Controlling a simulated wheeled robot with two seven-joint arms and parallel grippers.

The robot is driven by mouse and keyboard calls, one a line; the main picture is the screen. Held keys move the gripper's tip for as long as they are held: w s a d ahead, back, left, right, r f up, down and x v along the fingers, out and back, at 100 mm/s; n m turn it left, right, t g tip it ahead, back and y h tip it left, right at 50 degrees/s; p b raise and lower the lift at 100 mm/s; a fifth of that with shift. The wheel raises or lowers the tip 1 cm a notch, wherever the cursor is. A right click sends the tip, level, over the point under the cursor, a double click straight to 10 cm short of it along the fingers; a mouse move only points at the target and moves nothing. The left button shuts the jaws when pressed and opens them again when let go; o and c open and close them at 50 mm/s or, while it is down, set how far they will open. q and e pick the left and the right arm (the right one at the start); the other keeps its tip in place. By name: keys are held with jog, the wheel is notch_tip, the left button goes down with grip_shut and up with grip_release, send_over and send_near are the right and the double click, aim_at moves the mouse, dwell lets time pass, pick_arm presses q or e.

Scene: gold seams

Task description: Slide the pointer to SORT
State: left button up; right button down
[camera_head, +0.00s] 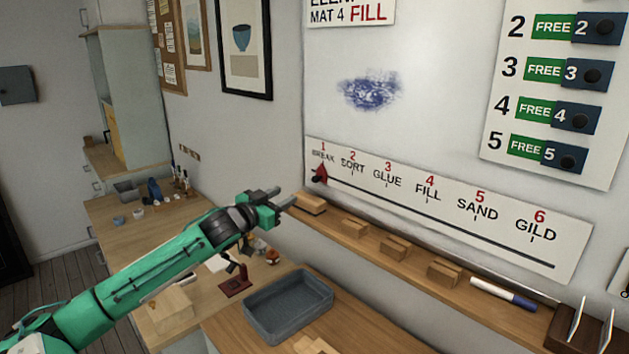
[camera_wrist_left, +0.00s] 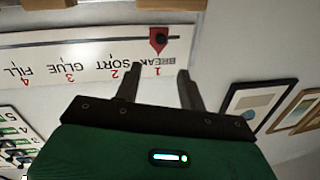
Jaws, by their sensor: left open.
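The red pointer (camera_head: 320,174) with a dark knob sits at the BREAK end of the white step strip (camera_head: 461,237) on the wall. SORT, marked 2, is the label just right of BREAK. My left gripper (camera_head: 279,196) is open and empty, below and left of the pointer and apart from it. In the left wrist view the strip is upside down. There the pointer (camera_wrist_left: 158,40) shows beyond the two open fingers (camera_wrist_left: 158,82), with nothing between them. My right gripper is in neither view.
A wooden ledge (camera_head: 335,240) below the strip holds several wooden blocks and a marker (camera_head: 503,294). A grey tray (camera_head: 288,305) stands on the bench below. Framed pictures (camera_head: 245,48) hang left of the board. The wall around the pointer is clear.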

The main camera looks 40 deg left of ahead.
aim_at(314, 180)
pick_arm(q)
jog(key=shift+w+a+p, duration=0.2)
jog(key=shift+w+p, duration=0.4)
jog(key=shift+w, duration=1.2)
jog(key=shift+w+a+p, duration=0.15)
jog(key=shift+w+p, duration=0.5)
jog(key=shift+w, duration=1.15)
jog(key=shift+w+a+p, duration=0.2)
jog(key=shift+w+p, duration=0.4)
jog(key=shift+w, duration=1.2)
jog(key=shift+w+a+f+p, duration=0.15)
jog(key=shift+w+p, duration=0.35)
jog(key=shift+w, duration=0.85)
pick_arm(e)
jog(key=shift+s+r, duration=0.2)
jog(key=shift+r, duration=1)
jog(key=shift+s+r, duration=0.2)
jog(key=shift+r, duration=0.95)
pick_arm(q)
jog(key=shift+c, duration=0.4)
grip_shut()
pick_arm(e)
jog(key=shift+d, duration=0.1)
